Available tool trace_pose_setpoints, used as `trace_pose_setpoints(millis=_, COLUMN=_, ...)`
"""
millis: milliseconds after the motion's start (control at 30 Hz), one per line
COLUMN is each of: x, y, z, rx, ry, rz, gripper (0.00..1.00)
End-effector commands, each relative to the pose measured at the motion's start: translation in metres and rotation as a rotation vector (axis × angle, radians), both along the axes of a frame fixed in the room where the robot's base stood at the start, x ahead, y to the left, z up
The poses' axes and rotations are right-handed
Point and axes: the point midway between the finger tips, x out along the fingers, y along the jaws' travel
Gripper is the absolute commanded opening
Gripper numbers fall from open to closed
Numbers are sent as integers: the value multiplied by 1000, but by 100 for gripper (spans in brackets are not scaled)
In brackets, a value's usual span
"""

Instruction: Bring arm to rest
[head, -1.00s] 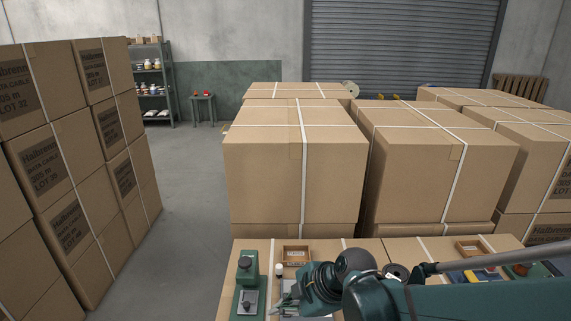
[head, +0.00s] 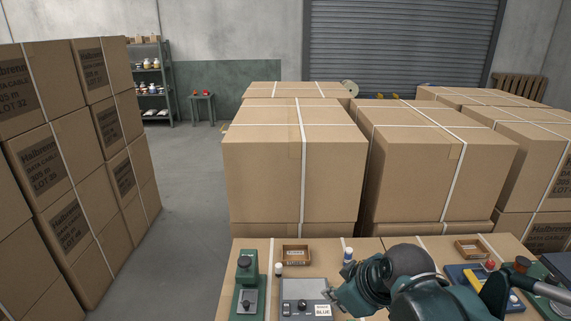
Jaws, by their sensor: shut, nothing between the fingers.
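My dark green arm reaches in from the lower right in the head view. My gripper (head: 337,297) is at its left end, low over the cardboard work surface (head: 262,249), just right of a grey box with a display reading BLUE (head: 306,291). It holds nothing that I can see and is shut. The fingertips are small and partly hidden by the wrist. No copper spool can be made out clearly on the surface.
Near the arm are a green device (head: 246,289), a white-capped bottle (head: 278,270), a blue-and-white bottle (head: 348,256), small brown trays (head: 296,262) and (head: 472,257), and a blue-yellow device (head: 472,276). Strapped cartons (head: 260,165) stand behind; stacked cartons (head: 60,140) stand left.

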Motion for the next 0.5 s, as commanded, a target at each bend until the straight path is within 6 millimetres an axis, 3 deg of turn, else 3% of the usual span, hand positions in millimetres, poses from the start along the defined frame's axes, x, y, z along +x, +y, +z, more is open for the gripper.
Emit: trace_pose_setpoints(millis=500, x=-37, y=-68, z=35, rx=119, ry=0, rz=-503, gripper=0)
